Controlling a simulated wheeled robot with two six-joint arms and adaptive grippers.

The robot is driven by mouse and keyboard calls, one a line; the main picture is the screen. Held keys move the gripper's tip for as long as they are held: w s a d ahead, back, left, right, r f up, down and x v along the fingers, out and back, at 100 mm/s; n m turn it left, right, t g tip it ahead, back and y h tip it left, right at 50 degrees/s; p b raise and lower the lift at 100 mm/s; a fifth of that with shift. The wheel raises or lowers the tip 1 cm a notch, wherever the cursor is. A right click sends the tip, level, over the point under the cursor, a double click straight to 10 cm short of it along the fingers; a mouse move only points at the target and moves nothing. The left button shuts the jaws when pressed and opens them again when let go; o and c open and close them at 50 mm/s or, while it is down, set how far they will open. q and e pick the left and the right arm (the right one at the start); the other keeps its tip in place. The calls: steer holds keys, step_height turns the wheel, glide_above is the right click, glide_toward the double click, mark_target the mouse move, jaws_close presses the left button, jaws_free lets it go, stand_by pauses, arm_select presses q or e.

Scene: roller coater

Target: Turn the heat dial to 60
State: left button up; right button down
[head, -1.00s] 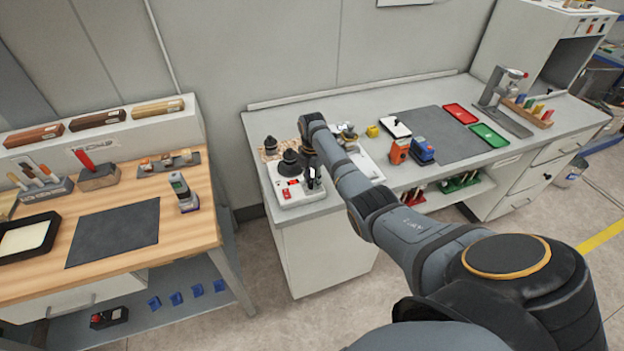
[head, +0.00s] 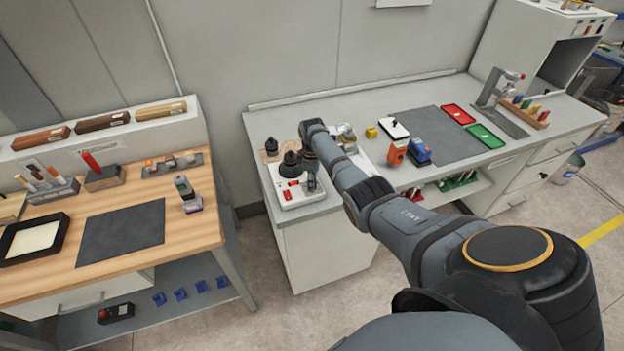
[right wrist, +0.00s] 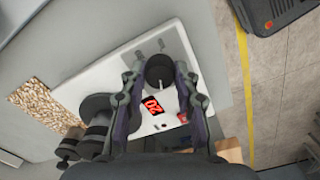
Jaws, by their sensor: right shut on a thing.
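The heat dial (right wrist: 160,72) is a dark round knob with a pale pointer line, on a white control panel (right wrist: 88,83). My right gripper (right wrist: 158,76) is shut on the dial, one finger on each side of it. A red display (right wrist: 153,104) beside the dial appears to read 20, turned in this view. In the head view my right gripper (head: 311,180) is small and dark at the right side of the white unit (head: 300,202), and the dial is hard to make out there. My left gripper is not in view.
Dark round weights or rollers (head: 290,163) stand on the unit right beside my gripper. An orange device (head: 396,152) and a blue device (head: 420,152) stand farther right on the grey bench (head: 350,108). A wooden bench (head: 187,232) stands to the left.

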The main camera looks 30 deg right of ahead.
steer(key=m+p, duration=0.1)
steer(key=m, duration=0.2)
steer(key=shift+r+m, duration=0.1)
steer(key=shift+m, duration=0.2)
steer(key=m, duration=0.3)
steer(key=shift+m, duration=0.3)
steer(key=m+p, duration=0.1)
steer(key=m, duration=0.5)
steer(key=shift+m, duration=0.3)
steer(key=c, duration=1)
jaws_free()
